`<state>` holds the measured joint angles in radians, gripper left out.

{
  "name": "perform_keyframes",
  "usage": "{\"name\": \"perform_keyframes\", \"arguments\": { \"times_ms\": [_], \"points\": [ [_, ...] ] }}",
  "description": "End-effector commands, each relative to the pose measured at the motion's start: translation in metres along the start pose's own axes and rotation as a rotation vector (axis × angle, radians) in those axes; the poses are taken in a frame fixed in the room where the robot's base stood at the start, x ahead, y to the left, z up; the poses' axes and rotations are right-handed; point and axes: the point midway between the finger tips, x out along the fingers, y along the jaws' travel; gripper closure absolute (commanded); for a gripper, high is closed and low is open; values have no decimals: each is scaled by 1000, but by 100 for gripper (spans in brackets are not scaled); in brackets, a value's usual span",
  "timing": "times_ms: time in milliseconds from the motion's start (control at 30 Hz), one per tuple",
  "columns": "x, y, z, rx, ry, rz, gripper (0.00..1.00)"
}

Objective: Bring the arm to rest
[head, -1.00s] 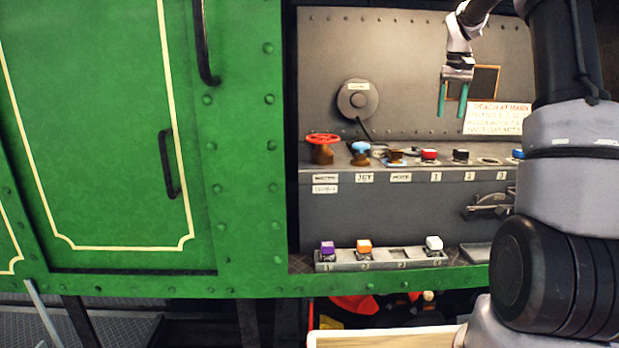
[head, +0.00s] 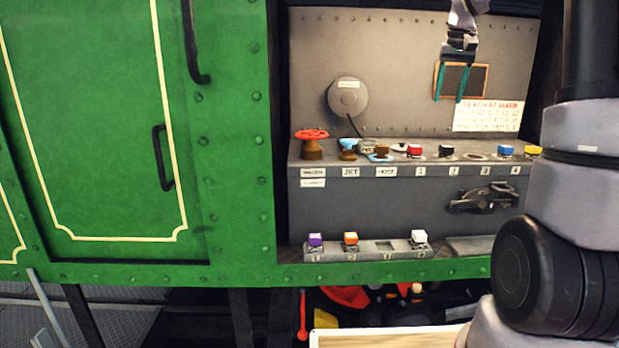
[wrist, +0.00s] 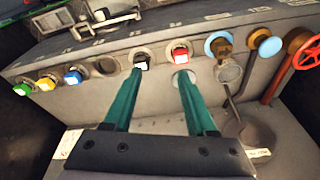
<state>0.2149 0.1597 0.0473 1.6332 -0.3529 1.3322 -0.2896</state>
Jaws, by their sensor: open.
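My gripper (head: 451,98) hangs with its two teal fingers pointing down, in front of the grey back panel (head: 415,40) and above the shelf of controls. The fingers are apart with nothing between them. In the wrist view my gripper (wrist: 160,74) shows both fingers spread, their tips appearing near a black cap (wrist: 141,60) and a red cap (wrist: 180,52). Whether they touch anything is not clear from that view, but the head view shows them well above the shelf. My upper arm fills the right side of the head view.
The shelf carries a red handwheel (head: 311,141), a blue knob (head: 347,148) and several coloured caps. A lower tray (head: 383,254) holds purple, orange and white caps. A large green riveted wall (head: 90,130) stands at left. A light wooden edge (head: 385,338) is at the bottom.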

Motion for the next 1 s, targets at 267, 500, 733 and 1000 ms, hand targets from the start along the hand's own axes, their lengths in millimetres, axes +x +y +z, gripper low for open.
{"name": "perform_keyframes", "arguments": {
  "times_ms": [267, 500, 733, 1000],
  "points": [
    [-49, -30, 93, 18, 110, -70, 43],
    [-65, -45, 198, 58, 215, -168, 43],
    [-55, -48, 278, 98, 291, -259, 43],
    [-44, -47, 308, 120, 317, -298, 43]
  ]
}}
